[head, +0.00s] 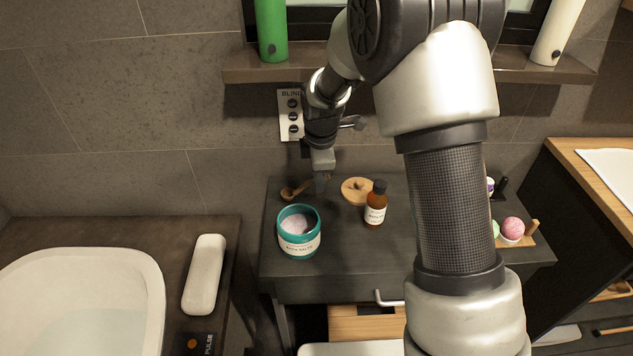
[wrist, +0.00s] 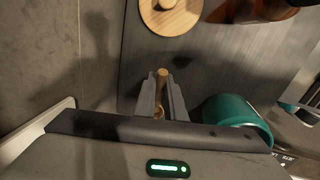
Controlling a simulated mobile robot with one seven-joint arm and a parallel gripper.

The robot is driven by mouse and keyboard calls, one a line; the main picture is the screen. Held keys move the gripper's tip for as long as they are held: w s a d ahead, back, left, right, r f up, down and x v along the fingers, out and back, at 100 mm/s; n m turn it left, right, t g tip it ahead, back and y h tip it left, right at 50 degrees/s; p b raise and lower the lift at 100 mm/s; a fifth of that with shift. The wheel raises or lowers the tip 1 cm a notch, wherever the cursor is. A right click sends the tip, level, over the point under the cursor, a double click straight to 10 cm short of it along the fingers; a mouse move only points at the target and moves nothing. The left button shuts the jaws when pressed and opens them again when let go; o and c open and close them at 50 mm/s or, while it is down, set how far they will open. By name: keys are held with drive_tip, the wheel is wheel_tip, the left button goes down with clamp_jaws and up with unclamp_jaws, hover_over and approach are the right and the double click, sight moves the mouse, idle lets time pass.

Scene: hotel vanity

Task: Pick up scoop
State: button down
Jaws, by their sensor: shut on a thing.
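The scoop (head: 289,193) is small and wooden, and lies at the back left of the dark vanity top in the head view. My gripper (head: 322,185) is down at the scoop's handle, just behind the teal jar. In the wrist view my gripper (wrist: 162,98) is shut on the handle of the scoop (wrist: 162,76), which sticks out between the two fingers. The scoop's bowl is mostly hidden behind the gripper body there. I cannot tell whether the scoop still touches the vanity top.
The open teal jar of bath salts (head: 299,243) stands close in front of my gripper. A round wooden lid (head: 357,190) and an amber bottle (head: 376,206) stand to the right. The vanity top (head: 340,265) is bare near its front edge. A wall panel (head: 292,116) is behind.

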wheel_tip(320, 180, up, 3)
drive_tip(key=shift+f+p, duration=0.2)
drive_tip(key=shift+p, duration=0.15)
drive_tip(key=shift+s+a+r, duration=0.1)
drive_tip(key=shift+s+a, duration=0.2)
drive_tip(key=shift+a, duration=0.2)
drive_tip(key=s+a, duration=0.4)
drive_tip(key=a, duration=0.3)
drive_tip(key=s+a+p, duration=0.1)
drive_tip(key=s+a, duration=0.3)
drive_tip(key=a, duration=0.3)
drive_tip(key=shift+a+p, duration=0.3)
drive_tip(key=shift+a, duration=0.05)
drive_tip(key=shift+s, duration=0.1)
